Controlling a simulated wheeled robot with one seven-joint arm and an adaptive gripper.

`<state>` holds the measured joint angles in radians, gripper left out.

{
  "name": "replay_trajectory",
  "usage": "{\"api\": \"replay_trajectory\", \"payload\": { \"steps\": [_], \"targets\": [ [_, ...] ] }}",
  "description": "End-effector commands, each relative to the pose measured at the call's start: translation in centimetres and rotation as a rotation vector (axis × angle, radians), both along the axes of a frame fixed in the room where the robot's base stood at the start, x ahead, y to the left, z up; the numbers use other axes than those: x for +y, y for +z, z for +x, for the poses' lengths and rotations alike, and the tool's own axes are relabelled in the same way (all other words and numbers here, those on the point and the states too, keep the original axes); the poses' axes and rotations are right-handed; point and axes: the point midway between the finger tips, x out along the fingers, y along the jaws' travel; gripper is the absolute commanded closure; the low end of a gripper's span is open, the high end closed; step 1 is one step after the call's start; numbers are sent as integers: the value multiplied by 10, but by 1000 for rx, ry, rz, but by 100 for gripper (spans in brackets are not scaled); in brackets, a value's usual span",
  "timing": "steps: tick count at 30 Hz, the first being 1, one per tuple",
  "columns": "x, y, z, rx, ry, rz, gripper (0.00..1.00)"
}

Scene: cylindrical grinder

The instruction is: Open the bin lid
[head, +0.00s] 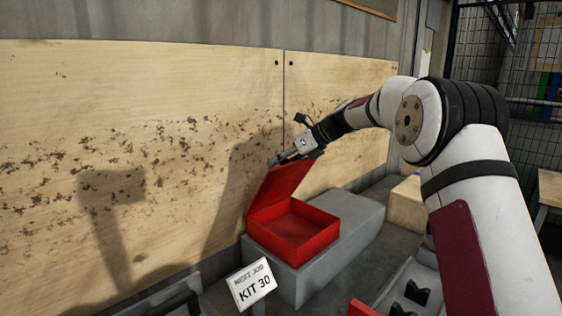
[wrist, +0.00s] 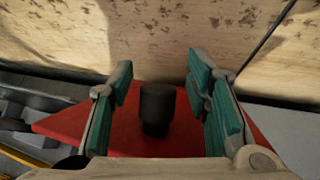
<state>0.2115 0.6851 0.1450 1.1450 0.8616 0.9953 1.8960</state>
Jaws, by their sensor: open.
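The red bin (head: 318,214) sits on a grey block, its empty-looking inside facing up. Its red lid (head: 277,187) stands raised and tilted up from the bin's left side; it also shows in the wrist view (wrist: 75,121). A black cylindrical knob (wrist: 157,108) stands on the lid's outer face. My gripper (head: 279,160) is at the lid's upper edge in the head view. In the wrist view my gripper (wrist: 164,100) is open, with its teal pads on either side of the knob and gaps visible beside it.
A speckled wooden panel wall (head: 130,150) rises close behind the lid and my gripper. The grey block (head: 355,213) has bare room right of the bin. A "KIT 30" sign (head: 251,284) stands in front. A grey tray with black holders (head: 412,290) lies at lower right.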

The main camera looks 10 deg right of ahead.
Motion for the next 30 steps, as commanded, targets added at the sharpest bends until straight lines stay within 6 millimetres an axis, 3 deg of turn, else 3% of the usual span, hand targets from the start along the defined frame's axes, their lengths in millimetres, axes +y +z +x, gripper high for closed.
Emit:
{"api": "replay_trajectory", "payload": {
  "steps": [18, 30],
  "targets": [
    [-66, 61, -45, -1, -2, 0, 56],
    [-78, 72, -54, 0, 0, 0, 56]
  ]
}}
